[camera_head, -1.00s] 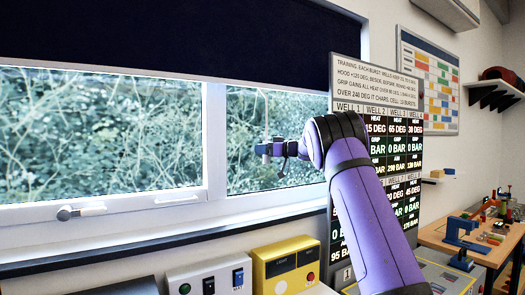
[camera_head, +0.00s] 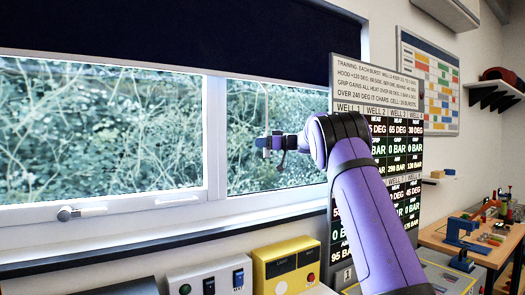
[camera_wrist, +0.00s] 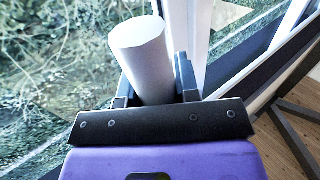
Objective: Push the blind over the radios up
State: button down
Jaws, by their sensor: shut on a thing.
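The dark navy blind (camera_head: 170,30) covers the upper part of the window, its straight lower edge hanging above bare glass. A thin pale cord (camera_head: 265,105) hangs below the blind in front of the right pane. My gripper (camera_head: 270,143) is at the cord's lower end, in front of the glass. In the wrist view my gripper (camera_wrist: 150,85) is shut on a white faceted cord pull (camera_wrist: 142,45), which stands up between the fingers. Its lower part is hidden by the gripper. A white box (camera_head: 210,278) and a yellow box (camera_head: 287,265) stand below the window; I cannot tell whether these are the radios.
The window handle (camera_head: 80,212) juts out at the left. A tall board of readouts (camera_head: 375,110) stands right of the window, partly behind my purple arm. A wooden bench (camera_head: 470,240) with tools is at the far right. The space before the left pane is clear.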

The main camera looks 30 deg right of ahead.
notch_tip(320, 180, up, 14)
jog(key=shift+f, duration=0.15)
dwell(0.3)
jog(key=shift+s, duration=0.1)
jog(key=c, duration=0.8)
grip_release()
jog(key=shift+c, duration=0.2)
jog(key=shift+f, duration=0.1)
jog(key=shift+d, duration=0.15)
jog(key=v, duration=1)
jog(key=shift+s, duration=0.25)
jog(key=shift+d, duration=0.1)
